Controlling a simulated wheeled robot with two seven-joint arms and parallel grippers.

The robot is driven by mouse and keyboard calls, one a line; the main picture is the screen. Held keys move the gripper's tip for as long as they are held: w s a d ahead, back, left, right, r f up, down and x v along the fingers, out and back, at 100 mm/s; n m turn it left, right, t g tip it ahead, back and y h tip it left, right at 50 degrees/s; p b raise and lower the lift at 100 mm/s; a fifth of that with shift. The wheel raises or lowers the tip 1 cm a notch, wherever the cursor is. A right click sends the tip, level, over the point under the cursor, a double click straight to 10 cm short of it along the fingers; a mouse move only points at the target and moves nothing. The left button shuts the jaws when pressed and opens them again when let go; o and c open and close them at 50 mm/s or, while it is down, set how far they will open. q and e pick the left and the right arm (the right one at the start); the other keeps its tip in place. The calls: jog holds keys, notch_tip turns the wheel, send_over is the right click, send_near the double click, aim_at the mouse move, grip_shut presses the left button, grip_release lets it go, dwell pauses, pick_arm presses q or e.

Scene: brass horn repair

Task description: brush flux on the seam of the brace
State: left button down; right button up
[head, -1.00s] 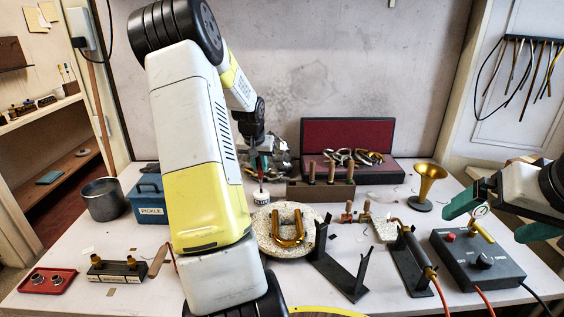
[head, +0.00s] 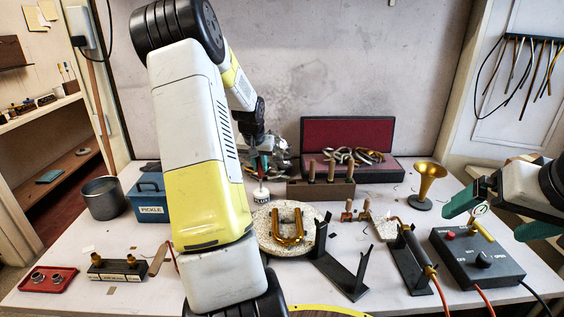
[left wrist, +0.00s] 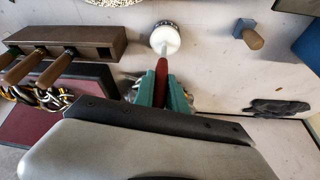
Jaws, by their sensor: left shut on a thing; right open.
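My left gripper (head: 262,162) is shut on a red-handled brush. In the left wrist view the red handle (left wrist: 161,76) sits between the teal fingers, and its pale shaft runs to the small white flux jar (left wrist: 165,40). The brush end is at the jar's top; I cannot tell how deep it is. The jar also shows in the head view (head: 261,197), upright on the table. The brass U-shaped piece (head: 287,238) lies on a round speckled board (head: 313,215), right of my left arm; its brace seam is too small to make out. My right gripper (head: 485,221) is open and empty at the right.
A wooden block with handled tools (head: 320,191) and an open red-lined case (head: 347,134) stand behind the board. A black stand (head: 338,273), a torch-like tool (head: 418,255) and a control box (head: 477,258) crowd the right front. The blue PICKLE box (head: 151,204) is left.

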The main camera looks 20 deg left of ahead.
pick_arm(q)
jog(key=shift+r, duration=3.45)
